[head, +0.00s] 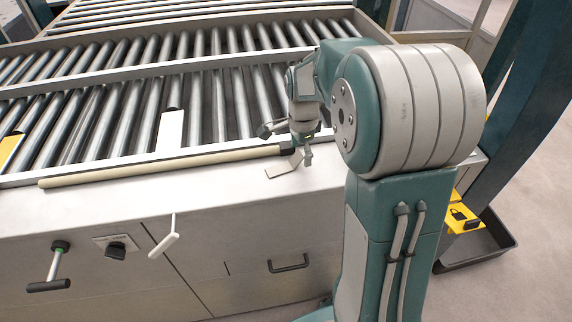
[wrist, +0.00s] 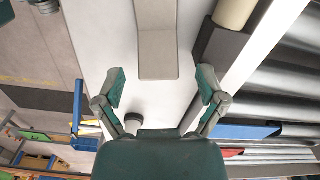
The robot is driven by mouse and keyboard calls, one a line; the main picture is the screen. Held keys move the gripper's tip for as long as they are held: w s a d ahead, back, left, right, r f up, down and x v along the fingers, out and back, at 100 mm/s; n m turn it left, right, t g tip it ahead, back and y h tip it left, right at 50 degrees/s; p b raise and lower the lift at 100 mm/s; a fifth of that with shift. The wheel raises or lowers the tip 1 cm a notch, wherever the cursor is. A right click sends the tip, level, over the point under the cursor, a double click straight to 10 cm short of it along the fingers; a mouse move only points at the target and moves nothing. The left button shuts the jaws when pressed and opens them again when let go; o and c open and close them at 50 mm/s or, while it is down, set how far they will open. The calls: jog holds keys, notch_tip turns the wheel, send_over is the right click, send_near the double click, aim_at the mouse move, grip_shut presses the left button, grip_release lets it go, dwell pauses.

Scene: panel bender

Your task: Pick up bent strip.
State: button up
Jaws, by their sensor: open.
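The bent strip (head: 283,167) is a small light grey piece with a fold, at the front edge of the machine's metal ledge. In the wrist view the strip (wrist: 157,52) comes down from the top edge, with a crease across it. Its near end lies in the gap between my fingers as pictured; contact is not visible. My gripper (head: 287,143) is over the ledge at the strip, partly covering it in the head view. In the wrist view my gripper (wrist: 162,80) has its two fingers spread wide, with nothing clasped.
A long beige bar (head: 150,172) with a dark end runs along the ledge, left of the strip. Rows of metal rollers (head: 120,120) lie behind. A white handle (head: 165,238) and a black-gripped lever (head: 52,272) stick out of the front panel. A yellow lock box (head: 463,216) is at right.

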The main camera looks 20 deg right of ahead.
jog(key=shift+f, duration=0.4)
grip_shut()
jog(key=shift+r, duration=0.1)
